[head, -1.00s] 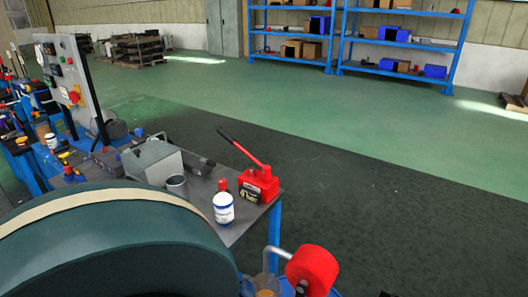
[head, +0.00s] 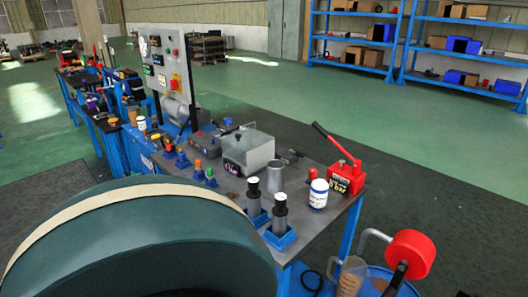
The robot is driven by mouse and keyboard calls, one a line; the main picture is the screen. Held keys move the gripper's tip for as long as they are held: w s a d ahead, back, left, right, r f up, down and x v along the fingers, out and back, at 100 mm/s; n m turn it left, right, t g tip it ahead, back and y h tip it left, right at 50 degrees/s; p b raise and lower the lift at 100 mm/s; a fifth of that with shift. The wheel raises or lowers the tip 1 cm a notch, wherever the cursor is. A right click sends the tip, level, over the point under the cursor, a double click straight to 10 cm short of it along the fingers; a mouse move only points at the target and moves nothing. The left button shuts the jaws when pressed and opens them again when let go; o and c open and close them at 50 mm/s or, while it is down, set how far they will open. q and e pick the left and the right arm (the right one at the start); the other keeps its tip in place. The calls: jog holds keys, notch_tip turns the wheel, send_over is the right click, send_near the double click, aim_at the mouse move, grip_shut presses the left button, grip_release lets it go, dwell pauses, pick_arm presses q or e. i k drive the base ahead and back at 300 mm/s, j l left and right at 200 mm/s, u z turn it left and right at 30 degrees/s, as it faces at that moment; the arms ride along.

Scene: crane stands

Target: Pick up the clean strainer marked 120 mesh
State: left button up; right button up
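No mesh number is readable in the head view, so I cannot tell which item is the strainer marked 120 mesh. Two dark grey cylinders with white tops stand upright in blue holders at the near edge of the bench: a left cylinder (head: 254,199) and a right cylinder (head: 280,215). I cannot tell whether they are strainers. Several small parts with coloured tops, among them one with a green top (head: 210,177), stand farther left on the bench. Neither of my grippers is in view.
The grey bench (head: 318,232) also holds a grey box with a clear top (head: 248,152), an open grey cup (head: 275,177), a white bottle (head: 318,194) and a red hand pump (head: 346,177). A control panel (head: 165,68) stands behind. A red round part (head: 411,254) is at lower right.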

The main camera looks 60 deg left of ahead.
aim_at(279, 212)
jog(key=u, duration=1.55)
jog(key=l+u, duration=0.4)
jog(key=k+l+u, duration=0.1)
jog(key=u, duration=0.35)
jog(key=i+l, duration=0.35)
jog(key=l, duration=0.15)
